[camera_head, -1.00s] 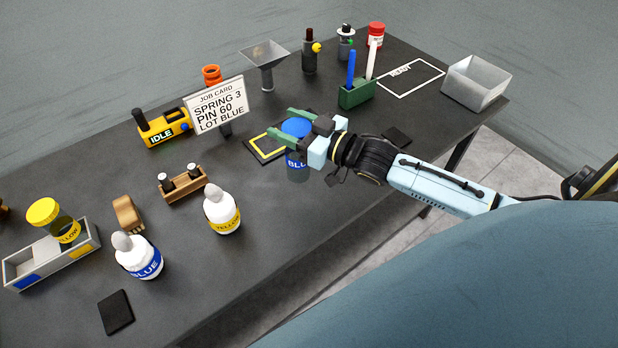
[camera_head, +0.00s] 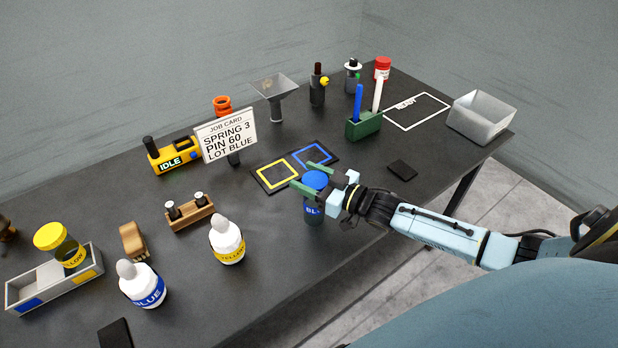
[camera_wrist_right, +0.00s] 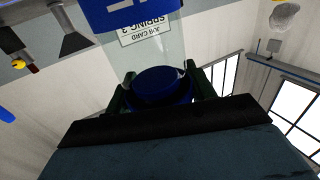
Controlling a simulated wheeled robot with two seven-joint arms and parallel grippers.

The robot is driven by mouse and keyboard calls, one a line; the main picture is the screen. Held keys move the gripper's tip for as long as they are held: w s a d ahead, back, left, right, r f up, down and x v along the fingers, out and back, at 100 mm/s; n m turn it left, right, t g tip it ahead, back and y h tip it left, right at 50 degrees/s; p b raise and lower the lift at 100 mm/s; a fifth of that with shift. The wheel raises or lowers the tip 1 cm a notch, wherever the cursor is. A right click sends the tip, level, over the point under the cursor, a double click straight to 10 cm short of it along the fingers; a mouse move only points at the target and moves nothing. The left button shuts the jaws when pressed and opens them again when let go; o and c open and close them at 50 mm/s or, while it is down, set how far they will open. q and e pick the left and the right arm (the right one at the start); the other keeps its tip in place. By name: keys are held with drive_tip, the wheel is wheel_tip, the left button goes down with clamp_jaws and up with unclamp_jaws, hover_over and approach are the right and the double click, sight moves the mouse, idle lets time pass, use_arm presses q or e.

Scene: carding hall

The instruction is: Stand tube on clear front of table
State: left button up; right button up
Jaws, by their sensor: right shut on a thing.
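The tube is clear with a blue cap and a blue label (camera_head: 312,210). It is upright near the front edge of the dark table (camera_head: 275,240). My right gripper (camera_head: 315,181) is shut on the tube near its cap, with a green finger on either side. In the right wrist view the blue cap (camera_wrist_right: 160,86) sits between the fingers, with the clear body and blue label (camera_wrist_right: 130,10) beyond. I cannot tell whether the tube's base touches the table. My left gripper is not in view.
Behind the tube lies a dark pad with a yellow square (camera_head: 278,174) and a blue square (camera_head: 312,156). A yellow-labelled bottle (camera_head: 227,241) stands to the left, a black tile (camera_head: 402,170) to the right. A job card (camera_head: 227,138) stands behind. The tabletop around the tube is clear.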

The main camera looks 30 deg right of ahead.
drive_tip(key=o, duration=1.2)
drive_tip(key=shift+f, duration=0.1)
drive_tip(key=shift+o, duration=0.2)
drive_tip(key=shift+s+d, duration=0.15)
drive_tip(key=shift+s, duration=0.15)
drive_tip(key=v, duration=1.1)
drive_tip(key=shift+s, duration=0.2)
drive_tip(key=shift+d, duration=0.1)
